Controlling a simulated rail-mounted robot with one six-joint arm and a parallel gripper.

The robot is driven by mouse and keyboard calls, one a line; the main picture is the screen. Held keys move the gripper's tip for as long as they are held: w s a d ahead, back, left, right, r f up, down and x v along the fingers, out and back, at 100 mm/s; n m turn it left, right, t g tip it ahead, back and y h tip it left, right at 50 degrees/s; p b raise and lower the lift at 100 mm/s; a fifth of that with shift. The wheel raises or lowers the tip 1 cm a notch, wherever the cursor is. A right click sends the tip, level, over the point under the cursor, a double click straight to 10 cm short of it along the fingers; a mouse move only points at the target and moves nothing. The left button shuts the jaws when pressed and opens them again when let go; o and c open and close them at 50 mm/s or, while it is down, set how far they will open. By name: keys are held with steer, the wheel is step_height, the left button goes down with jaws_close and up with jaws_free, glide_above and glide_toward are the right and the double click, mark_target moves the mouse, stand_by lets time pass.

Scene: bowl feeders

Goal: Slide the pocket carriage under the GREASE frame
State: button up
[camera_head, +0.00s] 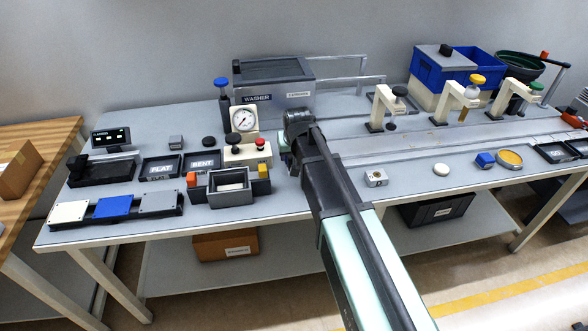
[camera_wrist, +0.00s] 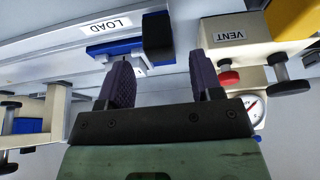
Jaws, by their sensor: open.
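In the wrist view a blue sliding piece (camera_wrist: 112,47) with a black block (camera_wrist: 157,38) at its end sits at the rail marked LOAD; it looks like the pocket carriage. My gripper (camera_wrist: 160,78) is open and empty, its dark fingers apart, with the black block beyond the gap between them. I cannot tell whether they touch. In the head view my gripper (camera_head: 293,125) is at the left end of the rail, and my arm hides the carriage. Three cream frames stand along the rail, with a dark knob (camera_head: 383,107), a yellow knob (camera_head: 460,101) and a green knob (camera_head: 514,100). No GREASE lettering is readable.
The cream VENT box (camera_wrist: 235,42) with a red knob stands close right of my fingers in the wrist view. A pressure gauge (camera_head: 242,120) and the WASHER box (camera_head: 275,80) stand beside my gripper. The long rail (camera_head: 420,142) looks clear between my arm and the right side.

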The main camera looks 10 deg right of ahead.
mark_target(292, 159)
steer(key=b+x, duration=0.3)
steer(key=x, duration=0.2)
steer(key=shift+f, duration=0.15)
steer(key=shift+r, duration=0.2)
jaws_close()
